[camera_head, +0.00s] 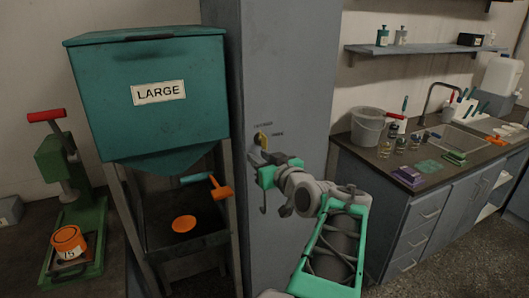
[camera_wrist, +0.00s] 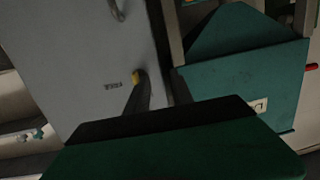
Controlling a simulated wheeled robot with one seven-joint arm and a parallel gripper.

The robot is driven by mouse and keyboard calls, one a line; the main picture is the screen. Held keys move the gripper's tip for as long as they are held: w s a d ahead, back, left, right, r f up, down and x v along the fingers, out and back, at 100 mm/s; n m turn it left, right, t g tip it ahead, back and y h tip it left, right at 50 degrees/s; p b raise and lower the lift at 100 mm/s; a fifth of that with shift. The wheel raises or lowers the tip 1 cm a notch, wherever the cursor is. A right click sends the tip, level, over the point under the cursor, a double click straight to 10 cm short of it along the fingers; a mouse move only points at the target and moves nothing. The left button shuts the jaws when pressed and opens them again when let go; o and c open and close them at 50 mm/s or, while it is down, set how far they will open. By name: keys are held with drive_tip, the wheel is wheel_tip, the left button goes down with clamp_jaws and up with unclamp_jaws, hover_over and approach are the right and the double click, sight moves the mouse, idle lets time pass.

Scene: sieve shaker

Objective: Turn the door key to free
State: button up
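A small yellow door key (camera_head: 263,139) sits on the front of the tall grey cabinet (camera_head: 285,60). Small printed labels are beside and above it; the one on its right (camera_head: 278,134) is too small to read surely. My green gripper (camera_head: 264,158) is just below the key in the head view, its dark fingers pointing up at the cabinet face. In the wrist view the yellow key (camera_wrist: 138,77) shows at the tip of a dark finger (camera_wrist: 140,97). The gap between the fingers is hidden, and I cannot tell whether they touch or grip the key.
A teal hopper marked LARGE (camera_head: 150,95) stands left of the cabinet on a dark frame, with an orange-handled tool (camera_head: 220,188) below. A grey handle (camera_head: 263,198) hangs under my gripper. The sink counter (camera_head: 385,165) with glassware is to the right.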

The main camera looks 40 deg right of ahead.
sight(265, 139)
drive_tip(key=s+d+r+t+h, duration=0.1)
drive_tip(key=s+d+r, duration=0.1)
drive_tip(key=d, duration=0.2)
drive_tip(key=shift+m, duration=0.3)
drive_tip(key=p+x, duration=0.1)
drive_tip(key=x, duration=0.6)
drive_tip(key=shift+w+p, duration=0.1)
drive_tip(key=shift+p, duration=0.3)
clamp_jaws()
